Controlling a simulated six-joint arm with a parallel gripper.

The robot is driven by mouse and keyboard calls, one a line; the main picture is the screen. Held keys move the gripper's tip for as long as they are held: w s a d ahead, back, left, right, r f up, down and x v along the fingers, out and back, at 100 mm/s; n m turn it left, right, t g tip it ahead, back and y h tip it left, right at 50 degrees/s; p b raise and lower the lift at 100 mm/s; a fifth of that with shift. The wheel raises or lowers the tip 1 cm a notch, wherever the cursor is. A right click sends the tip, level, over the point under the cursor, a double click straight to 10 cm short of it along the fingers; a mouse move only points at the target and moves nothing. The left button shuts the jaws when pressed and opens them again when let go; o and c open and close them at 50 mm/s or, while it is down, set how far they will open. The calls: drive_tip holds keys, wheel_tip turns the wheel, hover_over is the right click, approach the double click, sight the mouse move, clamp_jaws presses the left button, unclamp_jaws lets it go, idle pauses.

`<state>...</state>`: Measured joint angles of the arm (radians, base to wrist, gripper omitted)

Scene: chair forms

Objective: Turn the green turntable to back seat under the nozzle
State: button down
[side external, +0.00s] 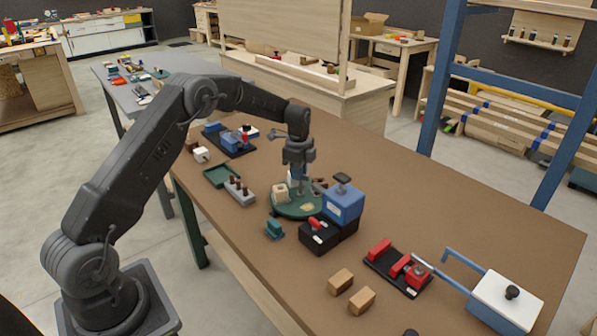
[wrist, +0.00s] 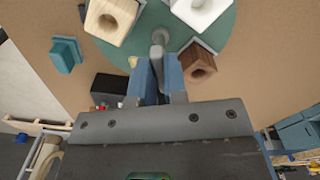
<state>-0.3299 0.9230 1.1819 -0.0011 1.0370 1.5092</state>
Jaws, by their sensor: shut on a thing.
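The green turntable (side external: 300,211) lies on the brown bench and also shows in the wrist view (wrist: 222,40). On it are a light wood block with a round hole (wrist: 110,17), a white block (wrist: 202,10) and a dark brown block with a hole (wrist: 198,63). My gripper (side external: 298,180) is low over the turntable, its blue fingers (wrist: 159,78) shut on an upright grey peg (wrist: 158,42) between the light and brown blocks. I cannot make out the nozzle.
A black box with a red part (side external: 318,238) and a small teal block (side external: 274,230) stand in front of the turntable. A grey holder with brown pegs (side external: 239,191) and a green tray (side external: 220,175) are left. Red clamps (side external: 398,268) and a white-topped box (side external: 505,300) are right.

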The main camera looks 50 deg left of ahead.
drive_tip(key=shift+w+m, duration=0.15)
drive_tip(key=shift+m, duration=3.15)
drive_tip(key=shift+w+m, duration=0.15)
drive_tip(key=shift+m, duration=3.25)
drive_tip(key=c, duration=1.2)
unclamp_jaws()
drive_tip(key=shift+o, duration=0.2)
wheel_tip(320, 180, up, 14)
drive_tip(key=shift+d, duration=0.1)
